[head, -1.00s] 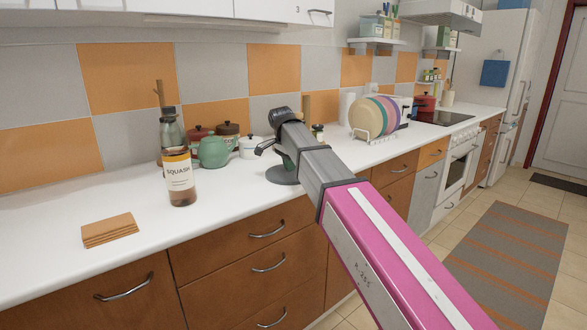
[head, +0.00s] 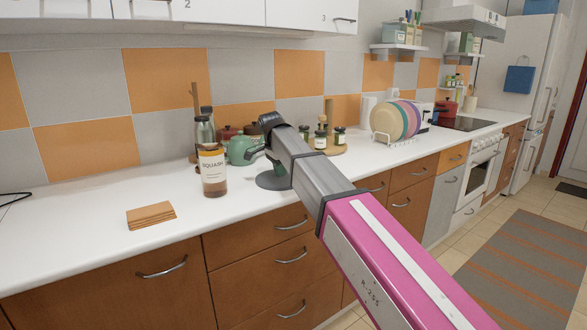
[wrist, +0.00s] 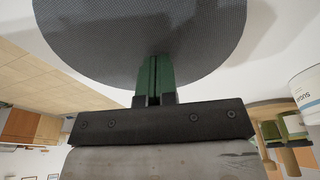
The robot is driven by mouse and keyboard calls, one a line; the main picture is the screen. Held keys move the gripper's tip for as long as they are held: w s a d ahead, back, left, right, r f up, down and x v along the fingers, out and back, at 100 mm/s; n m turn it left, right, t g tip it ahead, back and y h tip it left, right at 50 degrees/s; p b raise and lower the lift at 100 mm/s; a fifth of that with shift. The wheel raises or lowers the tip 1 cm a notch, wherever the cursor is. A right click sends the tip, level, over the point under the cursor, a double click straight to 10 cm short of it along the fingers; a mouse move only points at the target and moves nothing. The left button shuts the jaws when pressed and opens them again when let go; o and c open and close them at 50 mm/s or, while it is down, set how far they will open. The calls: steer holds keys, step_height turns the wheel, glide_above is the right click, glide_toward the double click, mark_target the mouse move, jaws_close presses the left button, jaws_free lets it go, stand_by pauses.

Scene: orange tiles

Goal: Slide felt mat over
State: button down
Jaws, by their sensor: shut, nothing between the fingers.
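The felt mat (head: 268,184) is a dark grey round disc lying on the white counter, right of the squash bottle. In the wrist view it fills the upper middle as a large grey disc (wrist: 95,35). My gripper (wrist: 154,62) is shut and empty, its green fingertips together over the mat's near part. In the head view my gripper (head: 276,165) is at the mat, mostly hidden by my arm. The fingertips seem to be at the mat's surface, but I cannot tell how firmly they touch. My arm hides the mat's right side.
The squash bottle (head: 213,171) stands close left of the mat. A green teapot (head: 241,150) is behind it. Several jars stand on a round wooden board (head: 335,150) to the right.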

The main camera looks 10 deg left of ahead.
mark_target(269, 179)
steer(key=s+a, duration=0.1)
steer(key=s, duration=0.1)
steer(key=s+a+f, duration=0.1)
steer(key=a, duration=0.1)
steer(key=shift+s+a, duration=0.25)
steer(key=shift+s, duration=0.1)
steer(key=shift+w+a+r, duration=0.1)
steer(key=shift+r, duration=0.45)
steer(key=shift+w+a+r, duration=0.1)
steer(key=shift+r, duration=0.4)
step_height(269, 179, up, 10)
steer(key=s+a, duration=0.1)
steer(key=shift+f, duration=0.2)
